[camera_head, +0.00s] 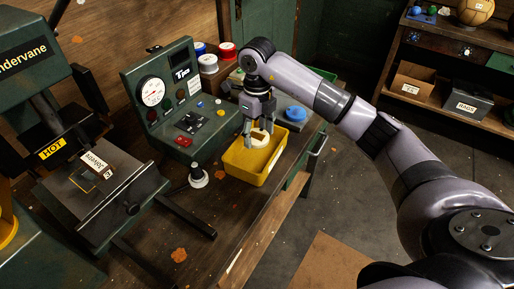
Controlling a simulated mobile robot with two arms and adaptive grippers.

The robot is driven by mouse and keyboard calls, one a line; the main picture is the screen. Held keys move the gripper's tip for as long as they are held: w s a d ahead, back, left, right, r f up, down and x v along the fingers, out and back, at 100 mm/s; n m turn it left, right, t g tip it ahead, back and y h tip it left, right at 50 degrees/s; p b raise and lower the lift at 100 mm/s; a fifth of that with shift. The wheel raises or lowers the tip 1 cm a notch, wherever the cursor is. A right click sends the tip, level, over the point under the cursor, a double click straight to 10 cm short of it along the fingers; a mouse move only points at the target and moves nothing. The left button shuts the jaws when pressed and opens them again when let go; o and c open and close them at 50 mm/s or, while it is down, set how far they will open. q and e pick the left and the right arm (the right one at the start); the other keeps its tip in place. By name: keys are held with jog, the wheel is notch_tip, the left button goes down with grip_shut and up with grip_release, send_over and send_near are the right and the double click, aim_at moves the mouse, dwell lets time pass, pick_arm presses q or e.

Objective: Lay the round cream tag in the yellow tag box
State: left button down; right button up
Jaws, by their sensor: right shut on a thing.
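The yellow tag box (246,172) sits on the wooden bench, near its right-hand edge. My right gripper (258,135) reaches down over the far part of the box from the right. It is shut on the round cream tag (260,140), which shows pale between and below the fingers, within the outline of the box. I cannot tell whether the tag touches the box floor. The fingers hide part of the tag. My left gripper is out of view.
A green control panel (170,100) with a gauge stands left of the box. A blue round thing (295,114) lies behind it to the right. A dark stamp with a white top (198,179) stands in front left. The hot press (100,185) is at left.

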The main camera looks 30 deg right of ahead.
aim_at(257, 157)
notch_tip(257, 157, down, 3)
jog(key=shift+r, duration=0.15)
notch_tip(257, 157, down, 3)
jog(key=shift+f+p, duration=0.15)
jog(key=shift+p, duration=0.25)
jog(key=shift+f, duration=0.45)
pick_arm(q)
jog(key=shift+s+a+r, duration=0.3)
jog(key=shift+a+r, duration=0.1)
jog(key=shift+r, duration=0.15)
pick_arm(e)
jog(key=shift+f, duration=0.15)
jog(key=o, duration=1.1)
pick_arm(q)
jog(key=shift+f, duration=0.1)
pick_arm(e)
jog(key=shift+o, duration=0.2)
jog(key=shift+r, duration=0.2)
